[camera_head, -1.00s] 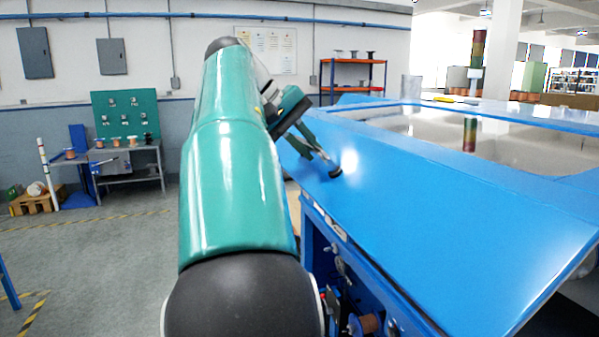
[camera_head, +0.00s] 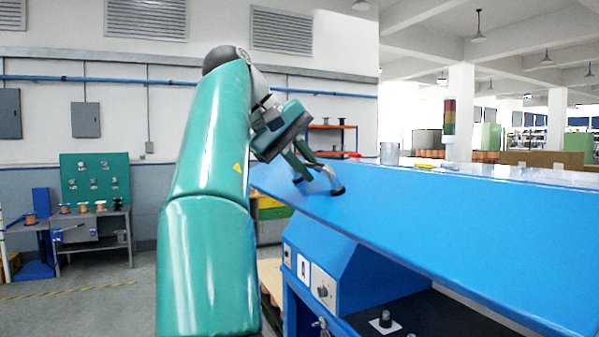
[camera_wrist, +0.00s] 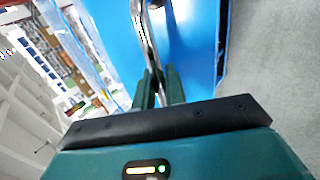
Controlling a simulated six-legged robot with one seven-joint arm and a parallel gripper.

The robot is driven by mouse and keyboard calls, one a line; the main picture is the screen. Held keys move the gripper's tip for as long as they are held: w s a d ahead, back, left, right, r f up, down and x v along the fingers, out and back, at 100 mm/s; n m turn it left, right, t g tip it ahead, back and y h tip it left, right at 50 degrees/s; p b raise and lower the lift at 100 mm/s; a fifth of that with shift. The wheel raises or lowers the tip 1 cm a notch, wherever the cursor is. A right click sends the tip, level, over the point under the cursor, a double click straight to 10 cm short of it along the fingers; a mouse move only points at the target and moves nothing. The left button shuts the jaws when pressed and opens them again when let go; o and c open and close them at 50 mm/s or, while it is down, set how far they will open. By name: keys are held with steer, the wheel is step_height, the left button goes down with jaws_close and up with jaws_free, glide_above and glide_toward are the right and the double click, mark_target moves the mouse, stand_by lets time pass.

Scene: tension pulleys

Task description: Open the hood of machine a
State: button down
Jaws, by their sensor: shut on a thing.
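The hood (camera_head: 450,215) of machine a is a large blue panel. It is partly raised, with a gap beneath its front edge. The blue machine body (camera_head: 345,275) below it carries a label with the letter A (camera_head: 303,268). My gripper (camera_head: 318,172) is at the hood's left part. In the wrist view, the fingers of my gripper (camera_wrist: 159,88) are shut on a shiny metal handle (camera_wrist: 146,35) that runs along the blue hood surface (camera_wrist: 190,45). The exact contact is partly hidden by the fingers.
Inside the machine, a dark surface (camera_head: 440,318) bears a small post (camera_head: 385,320). A workbench with spools and a green board (camera_head: 95,178) stands at the left wall. An orange-framed shelf (camera_head: 333,137) stands behind. Grey floor at left is clear.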

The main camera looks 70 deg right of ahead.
steer(key=shift+w, duration=0.1)
steer(key=c, duration=1.6)
jaws_free()
steer(key=shift+d, duration=0.15)
steer(key=shift+o, duration=0.2)
steer(key=shift+a+r, duration=0.15)
steer(key=shift+a, duration=0.05)
